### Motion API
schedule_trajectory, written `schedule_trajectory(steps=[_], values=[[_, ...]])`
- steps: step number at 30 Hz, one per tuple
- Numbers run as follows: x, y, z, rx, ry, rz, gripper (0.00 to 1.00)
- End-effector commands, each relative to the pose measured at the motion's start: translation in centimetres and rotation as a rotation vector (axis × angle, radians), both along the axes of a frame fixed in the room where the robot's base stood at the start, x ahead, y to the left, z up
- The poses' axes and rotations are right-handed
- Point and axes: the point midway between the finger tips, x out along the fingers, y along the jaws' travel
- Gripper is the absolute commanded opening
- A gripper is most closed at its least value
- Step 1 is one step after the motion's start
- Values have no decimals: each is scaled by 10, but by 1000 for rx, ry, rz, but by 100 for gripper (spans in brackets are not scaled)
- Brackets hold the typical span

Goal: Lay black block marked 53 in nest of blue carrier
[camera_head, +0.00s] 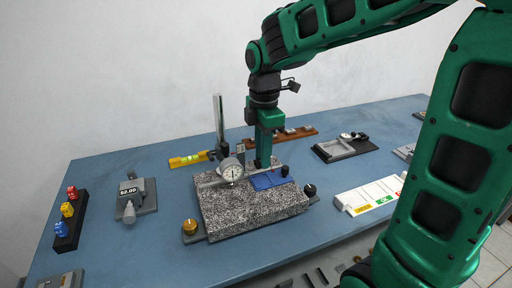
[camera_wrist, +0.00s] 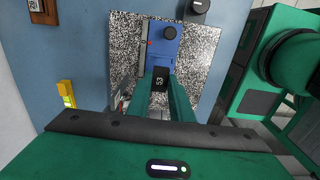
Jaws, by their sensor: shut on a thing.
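The black block marked 53 (camera_wrist: 159,80) is held between the two fingers of my gripper (camera_wrist: 160,90), its number facing the wrist camera. In the head view my gripper (camera_head: 263,164) points down over the speckled stone plate, and its fingers hide the block there. The blue carrier (camera_wrist: 161,50) lies on the plate just past the fingertips in the wrist view, with a dark knob on it. It also shows in the head view (camera_head: 264,182), right beside the fingertips. The nest is not clearly visible, and I cannot tell whether the block touches the carrier.
The speckled stone plate (camera_head: 255,215) has a dial gauge (camera_head: 231,171) and an upright metal post (camera_head: 219,120) close left of my gripper. A yellow level (camera_head: 188,160) lies behind. A white labelled tray (camera_head: 368,194) lies to the right.

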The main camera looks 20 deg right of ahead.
Motion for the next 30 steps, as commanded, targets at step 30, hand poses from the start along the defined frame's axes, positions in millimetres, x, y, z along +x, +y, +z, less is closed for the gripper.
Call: schedule_trajectory(steps=[30], values=[[0,-1,-37,0,2,1,0]])
